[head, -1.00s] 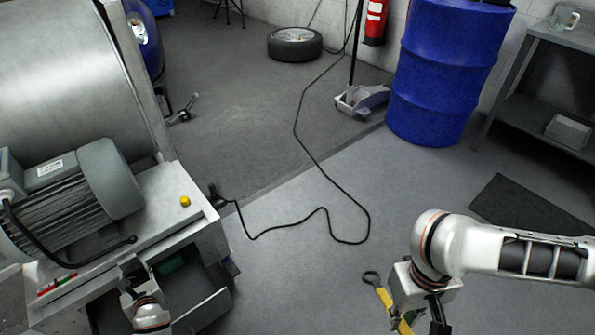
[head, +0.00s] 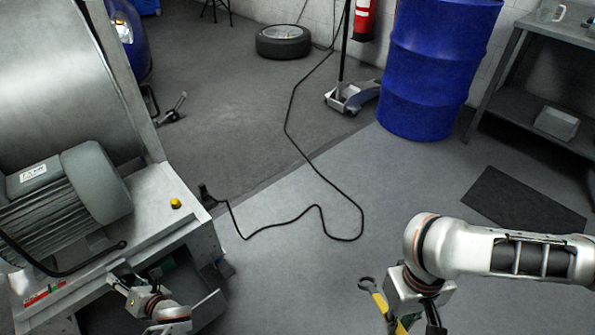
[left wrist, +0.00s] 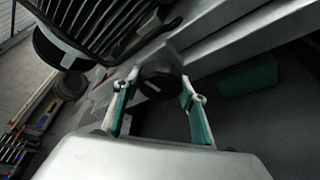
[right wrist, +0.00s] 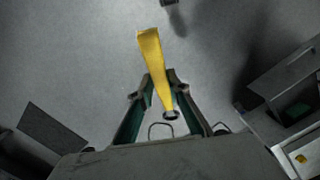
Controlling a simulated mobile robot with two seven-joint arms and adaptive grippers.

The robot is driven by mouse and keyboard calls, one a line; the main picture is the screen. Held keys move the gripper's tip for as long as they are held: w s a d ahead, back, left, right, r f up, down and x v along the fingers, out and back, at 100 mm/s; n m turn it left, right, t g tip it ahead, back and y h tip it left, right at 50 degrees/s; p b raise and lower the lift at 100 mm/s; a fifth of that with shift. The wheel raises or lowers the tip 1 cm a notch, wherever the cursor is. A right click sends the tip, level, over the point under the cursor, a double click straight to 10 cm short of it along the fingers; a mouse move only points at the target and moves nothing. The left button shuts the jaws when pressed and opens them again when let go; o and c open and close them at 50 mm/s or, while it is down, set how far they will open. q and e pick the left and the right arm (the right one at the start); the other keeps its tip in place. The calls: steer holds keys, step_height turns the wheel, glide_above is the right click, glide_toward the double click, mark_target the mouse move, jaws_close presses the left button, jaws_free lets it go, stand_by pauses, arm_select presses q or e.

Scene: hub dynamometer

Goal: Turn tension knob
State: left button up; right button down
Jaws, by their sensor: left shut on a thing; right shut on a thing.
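A round black knob (left wrist: 160,76) with a white mark sits on the machine frame in the left wrist view. My left gripper (head: 121,277) is at the front edge of the machine in the head view. In the left wrist view its fingers (left wrist: 158,86) stand on both sides of the knob and are shut on it. My right gripper (right wrist: 160,84) is shut on a yellow tool (right wrist: 152,50), held over open floor. In the head view the tool (head: 380,302) shows a dark ring end, and the arm partly hides it.
The machine carries a grey motor (head: 70,195), a large metal drum (head: 45,70) and a yellow button (head: 175,203). A black cable (head: 320,207) crosses the floor. A blue barrel (head: 435,70) stands at the back right.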

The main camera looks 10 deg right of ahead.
mark_target(121, 276)
arm_select(q)
steer(key=shift+s+f+m, duration=0.1)
steer(key=shift+m, duration=0.2)
stand_by(0.4)
steer(key=o, duration=1.1)
steer(key=shift+r, duration=0.25)
steer(key=shift+r, duration=1.35)
steer(key=shift+y, duration=0.3)
steer(key=r, duration=0.7)
steer(key=shift+a, duration=0.25)
steer(key=shift+d, duration=0.15)
